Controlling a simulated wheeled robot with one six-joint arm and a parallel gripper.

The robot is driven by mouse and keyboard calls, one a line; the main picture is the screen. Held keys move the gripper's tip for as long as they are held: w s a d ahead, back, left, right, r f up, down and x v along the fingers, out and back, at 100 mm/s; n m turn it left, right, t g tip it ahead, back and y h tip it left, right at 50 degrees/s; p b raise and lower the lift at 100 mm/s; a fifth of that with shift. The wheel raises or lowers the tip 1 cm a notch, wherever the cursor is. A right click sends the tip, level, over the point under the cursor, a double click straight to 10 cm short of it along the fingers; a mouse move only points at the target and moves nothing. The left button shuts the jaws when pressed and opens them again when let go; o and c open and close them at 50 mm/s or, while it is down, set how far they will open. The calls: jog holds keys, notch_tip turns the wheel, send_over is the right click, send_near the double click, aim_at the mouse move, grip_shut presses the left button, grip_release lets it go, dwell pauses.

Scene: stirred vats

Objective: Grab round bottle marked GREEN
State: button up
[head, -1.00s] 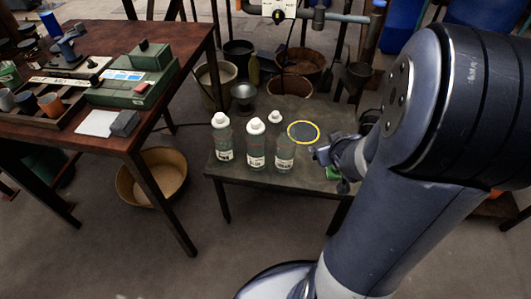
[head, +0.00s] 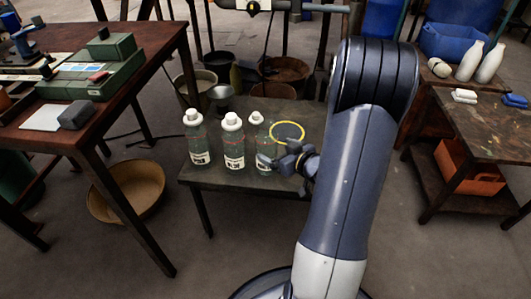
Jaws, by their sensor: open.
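Three clear bottles with white caps stand upright in a row on a low dark table (head: 222,181): a left bottle (head: 196,136), a middle bottle (head: 232,140) and a right bottle (head: 259,135). Each has a white label low on its front; the lettering is too small to read surely now. The right bottle's label is partly covered by my gripper (head: 270,161), so I cannot confirm which one says GREEN. My gripper is open and low over the table, its fingers pointing left at the right bottle's lower part. I cannot tell whether they touch it.
A yellow ring (head: 288,124) lies behind my gripper. Another table (head: 490,135) with white bottles is at right.

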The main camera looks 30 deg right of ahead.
jog(key=shift+r+b+x, duration=0.15)
jog(key=shift+b+x, duration=0.45)
jog(key=shift+x, duration=0.9)
jog(key=shift+r+b+x, duration=0.1)
jog(key=shift+b+x, duration=0.5)
jog(key=shift+x, duration=0.9)
jog(key=shift+c, duration=0.5)
jog(key=c, duration=1.3)
jog(key=shift+o, duration=0.2)
jog(key=shift+r, duration=0.1)
